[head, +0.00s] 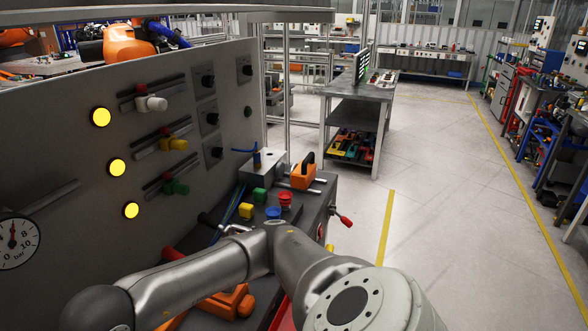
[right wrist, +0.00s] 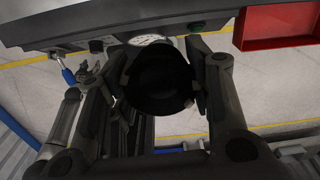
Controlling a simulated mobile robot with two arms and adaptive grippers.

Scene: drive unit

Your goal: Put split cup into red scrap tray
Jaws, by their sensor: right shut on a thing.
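My right gripper (right wrist: 160,85) is shut on a dark, round, cup-like thing (right wrist: 158,82), the split cup as far as I can tell, with a finger on either side of it. The cup is in deep shade and no split can be made out. A red tray (right wrist: 278,28) shows at the upper right of the right wrist view, apart from the cup. In the head view a metal arm of mine crosses the bottom, and neither its gripper nor the cup shows there. My left gripper is not in view.
A grey panel with yellow lamps, knobs and a gauge (head: 14,241) stands at the left. Open floor lies right.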

